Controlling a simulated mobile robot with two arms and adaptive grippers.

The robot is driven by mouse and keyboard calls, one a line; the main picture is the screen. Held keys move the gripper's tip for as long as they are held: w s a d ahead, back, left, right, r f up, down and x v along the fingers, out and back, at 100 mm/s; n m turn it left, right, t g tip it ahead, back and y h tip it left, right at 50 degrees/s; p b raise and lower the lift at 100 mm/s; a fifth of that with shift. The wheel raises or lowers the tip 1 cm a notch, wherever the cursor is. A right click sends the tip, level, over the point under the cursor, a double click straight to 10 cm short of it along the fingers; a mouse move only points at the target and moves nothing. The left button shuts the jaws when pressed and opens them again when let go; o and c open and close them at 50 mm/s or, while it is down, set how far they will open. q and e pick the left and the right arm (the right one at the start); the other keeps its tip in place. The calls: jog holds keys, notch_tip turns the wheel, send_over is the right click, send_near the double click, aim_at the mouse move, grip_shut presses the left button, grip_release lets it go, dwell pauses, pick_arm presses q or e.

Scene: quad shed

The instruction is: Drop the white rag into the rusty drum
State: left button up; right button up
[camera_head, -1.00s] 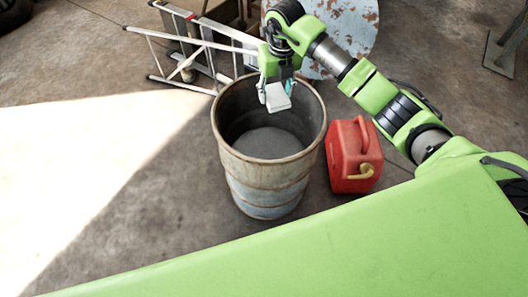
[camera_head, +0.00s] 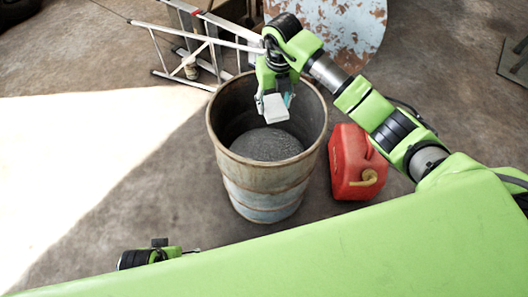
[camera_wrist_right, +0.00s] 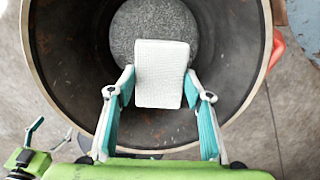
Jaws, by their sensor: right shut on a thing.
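The white rag (camera_head: 276,109) is a pale, flat, block-like piece held over the mouth of the rusty drum (camera_head: 262,178). My right gripper (camera_head: 273,101) is shut on the rag. In the right wrist view the rag (camera_wrist_right: 161,85) sits between the two teal-padded fingers, with the drum's grey bottom (camera_wrist_right: 150,22) below and its round wall (camera_wrist_right: 60,70) around it. The drum stands upright, its inside empty as far as I see. My left gripper (camera_head: 172,249) shows low at the left in the head view, apart from the drum; its fingers look spread in the right wrist view.
A red jerry can (camera_head: 355,165) stands close to the drum's right. An aluminium ladder (camera_head: 205,45) lies behind it at the left. A rusty pale-blue round sheet (camera_head: 335,25) is behind my right arm. Concrete floor left of the drum is clear and partly sunlit.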

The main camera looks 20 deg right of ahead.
jog(key=shift+f, duration=0.1)
jog(key=o, duration=1.2)
jog(key=shift+c, duration=0.2)
notch_tip(320, 180, up, 12)
jog(key=s, duration=0.1)
jog(key=shift+s, duration=0.2)
jog(key=shift+f, duration=0.1)
